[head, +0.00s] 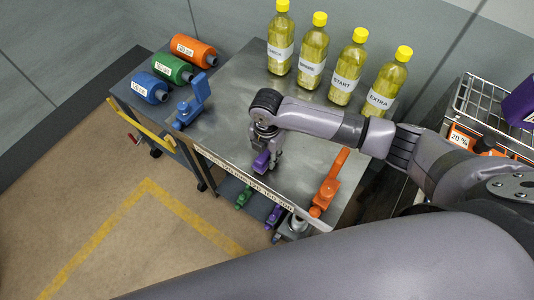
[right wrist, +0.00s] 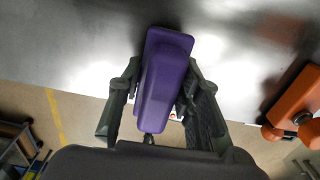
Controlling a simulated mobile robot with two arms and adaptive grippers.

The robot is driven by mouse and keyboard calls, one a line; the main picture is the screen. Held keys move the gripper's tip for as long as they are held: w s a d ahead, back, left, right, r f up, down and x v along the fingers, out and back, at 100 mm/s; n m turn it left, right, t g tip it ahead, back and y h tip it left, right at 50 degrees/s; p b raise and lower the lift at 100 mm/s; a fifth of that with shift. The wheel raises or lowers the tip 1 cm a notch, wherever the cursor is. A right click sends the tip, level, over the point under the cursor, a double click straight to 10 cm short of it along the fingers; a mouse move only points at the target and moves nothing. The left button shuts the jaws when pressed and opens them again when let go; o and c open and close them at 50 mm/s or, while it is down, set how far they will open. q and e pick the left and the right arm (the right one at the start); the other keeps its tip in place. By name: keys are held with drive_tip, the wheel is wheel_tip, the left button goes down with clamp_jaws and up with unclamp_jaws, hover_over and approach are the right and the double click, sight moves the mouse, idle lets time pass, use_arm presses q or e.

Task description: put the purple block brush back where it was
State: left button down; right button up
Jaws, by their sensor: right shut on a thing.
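The purple block brush (right wrist: 165,80) is between the two fingers of my right gripper (right wrist: 160,105) in the right wrist view. The fingers are shut on its sides. My left gripper is not in view.
Several yellow bottles (head: 312,52) line the table's back. Orange, green (head: 172,68) and blue bottles lie on the left side. A green (head: 243,197) and a purple piece (head: 274,215) sit below the front edge. A wire basket (head: 487,105) stands at right.

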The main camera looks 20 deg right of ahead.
drive_tip(key=shift+f, duration=0.3)
drive_tip(key=shift+f, duration=0.1)
drive_tip(key=o, duration=1)
wheel_tip(320, 180, up, 12)
drive_tip(key=shift+r+b, duration=0.15)
drive_tip(key=shift+b, duration=0.45)
